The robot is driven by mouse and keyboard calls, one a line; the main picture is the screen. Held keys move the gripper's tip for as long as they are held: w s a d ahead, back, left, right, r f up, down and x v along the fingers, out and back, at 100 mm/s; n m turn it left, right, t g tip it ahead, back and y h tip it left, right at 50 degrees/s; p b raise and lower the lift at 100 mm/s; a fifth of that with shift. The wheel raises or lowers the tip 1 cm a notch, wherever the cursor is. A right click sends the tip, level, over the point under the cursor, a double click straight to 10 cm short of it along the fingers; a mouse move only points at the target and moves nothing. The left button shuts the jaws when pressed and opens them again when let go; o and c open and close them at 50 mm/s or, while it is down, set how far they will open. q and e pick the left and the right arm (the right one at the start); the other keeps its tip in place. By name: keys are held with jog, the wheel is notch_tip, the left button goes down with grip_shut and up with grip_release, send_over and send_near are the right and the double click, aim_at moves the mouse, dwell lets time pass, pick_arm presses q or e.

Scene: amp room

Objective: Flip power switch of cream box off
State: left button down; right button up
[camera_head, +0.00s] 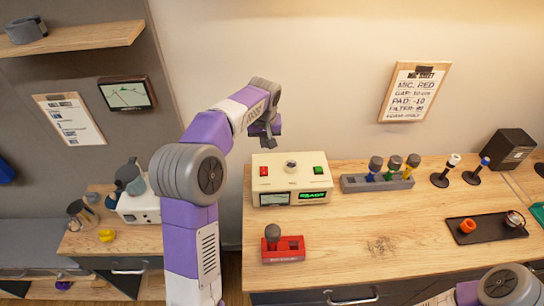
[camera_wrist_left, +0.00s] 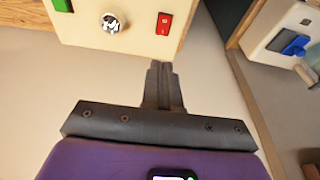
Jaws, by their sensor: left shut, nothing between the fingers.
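The cream box (camera_head: 280,197) stands at the left end of the wooden table. Its top carries a red rocker switch (camera_head: 264,171) on the left, a round knob (camera_head: 291,166) in the middle and a green button (camera_head: 318,170) on the right. Its front display reads READY. My left gripper (camera_head: 270,143) is shut and empty, above and behind the box's left part. In the left wrist view its fingertips (camera_wrist_left: 160,65) point toward the red switch (camera_wrist_left: 163,23), with a gap between them. My right gripper is out of view; only part of that arm shows at bottom right.
A red holder (camera_head: 284,250) with a microphone stands in front of the box. A grey rack (camera_head: 378,184) with several microphones stands to its right. A black tray (camera_head: 485,229) lies at the right. The table's middle front is clear.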

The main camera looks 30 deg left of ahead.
pick_arm(q)
jog(key=s, duration=0.1)
send_over(264, 173)
jog(key=x, duration=0.4)
jog(key=s+d+x, duration=0.1)
jog(key=x, duration=0.3)
jog(key=s+x, duration=0.1)
jog(key=x, duration=0.2)
jog(key=shift+d+f, duration=0.15)
jog(key=shift+f, duration=0.55)
jog(key=shift+s+f, duration=0.1)
jog(key=shift+f, duration=0.7)
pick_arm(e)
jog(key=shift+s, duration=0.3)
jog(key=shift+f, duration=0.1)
pick_arm(q)
jog(key=shift+s+d+f+b, duration=0.15)
jog(key=shift+f+b, duration=0.4)
jog(key=shift+b, duration=0.5)
jog(key=shift+r, duration=0.15)
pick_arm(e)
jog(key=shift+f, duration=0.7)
